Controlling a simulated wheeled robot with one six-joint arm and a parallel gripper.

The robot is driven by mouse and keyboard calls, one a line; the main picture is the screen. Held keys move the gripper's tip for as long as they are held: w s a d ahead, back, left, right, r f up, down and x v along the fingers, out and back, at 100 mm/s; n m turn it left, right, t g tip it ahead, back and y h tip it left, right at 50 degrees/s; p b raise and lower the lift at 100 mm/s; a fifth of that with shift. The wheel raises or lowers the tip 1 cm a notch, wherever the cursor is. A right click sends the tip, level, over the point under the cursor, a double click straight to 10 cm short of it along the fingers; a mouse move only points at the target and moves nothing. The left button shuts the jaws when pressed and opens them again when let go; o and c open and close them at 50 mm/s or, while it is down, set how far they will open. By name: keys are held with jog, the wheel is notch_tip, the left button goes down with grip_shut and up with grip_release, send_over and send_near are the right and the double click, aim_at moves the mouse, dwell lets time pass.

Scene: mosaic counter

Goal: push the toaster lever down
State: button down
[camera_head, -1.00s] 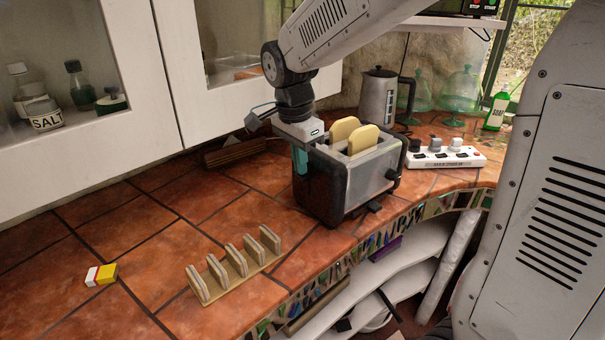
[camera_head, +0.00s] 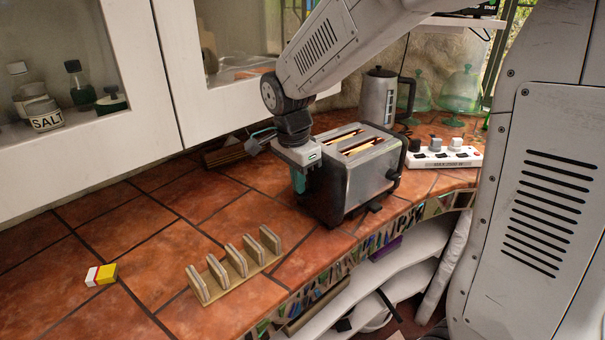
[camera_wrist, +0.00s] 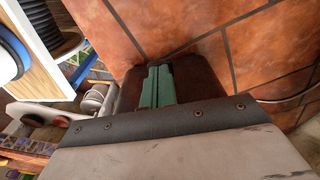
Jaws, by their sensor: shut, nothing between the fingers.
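The silver and black toaster (camera_head: 345,185) stands on the tiled counter in the head view. Two bread slices (camera_head: 345,136) sit low in its slots, which glow orange inside. My gripper (camera_head: 299,186) is shut and empty, pointing down close against the toaster's left end; I cannot tell whether it touches. The shut green fingers also show in the wrist view (camera_wrist: 156,86). No lever can be made out at that end, where my gripper covers part of the view. A black knob (camera_head: 392,174) shows on the toaster's right face.
A wooden rack (camera_head: 236,268) stands on the counter in front, with a yellow and white block (camera_head: 101,275) to its left. A kettle (camera_head: 377,98) and a white power strip (camera_head: 444,157) are behind and right of the toaster.

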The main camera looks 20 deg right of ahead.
jog(key=shift+s+a+r, duration=0.15)
jog(key=shift+a+r, duration=0.1)
jog(key=shift+a, duration=0.4)
jog(key=shift+s+a+r, duration=0.15)
jog(key=shift+a+r, duration=0.05)
jog(key=shift+a, duration=0.4)
notch_tip(320, 180, up, 8)
jog(key=shift+a, duration=0.35)
jog(key=shift+s+f, duration=0.1)
jog(key=s+d+n, duration=0.3)
jog(key=s+n, duration=0.4)
jog(key=s, duration=0.5)
jog(key=s+d+f+n+t+y, duration=0.1)
jog(key=s+d+n, duration=0.2)
jog(key=s+n, duration=0.5)
jog(key=s, duration=0.4)
jog(key=shift+s+f, duration=0.15)
jog(key=shift+f, duration=0.1)
